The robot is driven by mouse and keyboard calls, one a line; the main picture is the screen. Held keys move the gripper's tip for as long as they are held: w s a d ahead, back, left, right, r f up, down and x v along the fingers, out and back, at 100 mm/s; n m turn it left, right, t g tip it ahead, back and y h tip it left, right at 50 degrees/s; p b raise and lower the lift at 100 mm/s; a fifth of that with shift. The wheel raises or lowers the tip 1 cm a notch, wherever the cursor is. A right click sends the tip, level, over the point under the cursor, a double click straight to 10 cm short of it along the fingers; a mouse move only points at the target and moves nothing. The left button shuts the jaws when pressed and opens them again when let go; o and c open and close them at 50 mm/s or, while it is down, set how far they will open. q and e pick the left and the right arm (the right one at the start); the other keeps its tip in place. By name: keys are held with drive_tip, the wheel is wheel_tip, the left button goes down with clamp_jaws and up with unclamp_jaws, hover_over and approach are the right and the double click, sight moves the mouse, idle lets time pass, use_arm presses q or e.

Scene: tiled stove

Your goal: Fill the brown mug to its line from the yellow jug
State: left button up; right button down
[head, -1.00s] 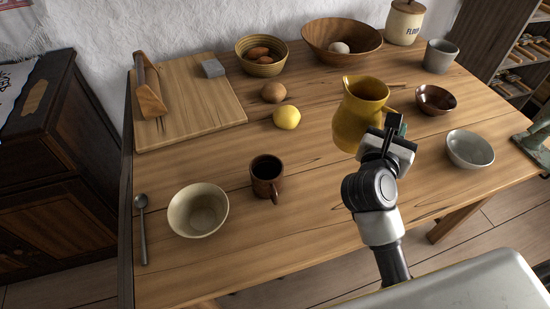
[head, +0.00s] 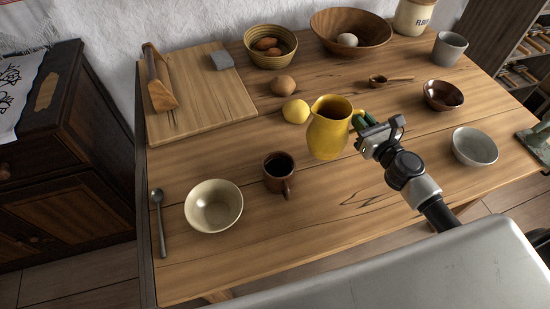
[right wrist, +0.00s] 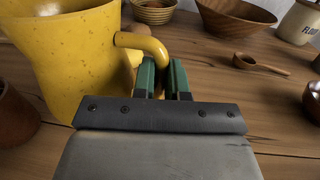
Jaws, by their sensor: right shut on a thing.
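The yellow jug (head: 327,132) looks about upright, its spout toward the left; I cannot tell whether its base touches the table. My right gripper (head: 362,126) is shut on its handle, and the right wrist view shows the green fingers (right wrist: 162,80) at the handle (right wrist: 143,42). The brown mug (head: 278,181) stands upright on the table, left of and nearer than the jug, apart from it. Its inside looks dark; I cannot make out its line or level. A brown thing at the left edge of the right wrist view (right wrist: 14,118) looks like the mug. My left gripper is out of view.
A cream bowl (head: 214,219) and a spoon (head: 161,222) lie left of the mug. A lemon (head: 295,111) and a brown round thing (head: 283,85) sit behind. A grey-green bowl (head: 474,147) and dark bowl (head: 443,96) stand right. The front middle table (head: 320,215) is clear.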

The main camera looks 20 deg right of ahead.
drive_tip(key=shift+s+d+f+n+g+y+p, duration=0.15)
drive_tip(key=shift+f+n+y, duration=0.1)
drive_tip(key=shift+n+y, duration=0.3)
drive_tip(key=shift+d+f+n+g+y+p, duration=0.1)
drive_tip(key=shift+f+n+g+y+p, duration=0.15)
drive_tip(key=shift+y, duration=0.4)
drive_tip(key=shift+s+d+f+n+g+y+p, duration=0.15)
drive_tip(key=shift+f+n+y, duration=0.15)
drive_tip(key=shift+n+y, duration=0.25)
drive_tip(key=shift+w, duration=0.1)
drive_tip(key=shift+y, duration=0.25)
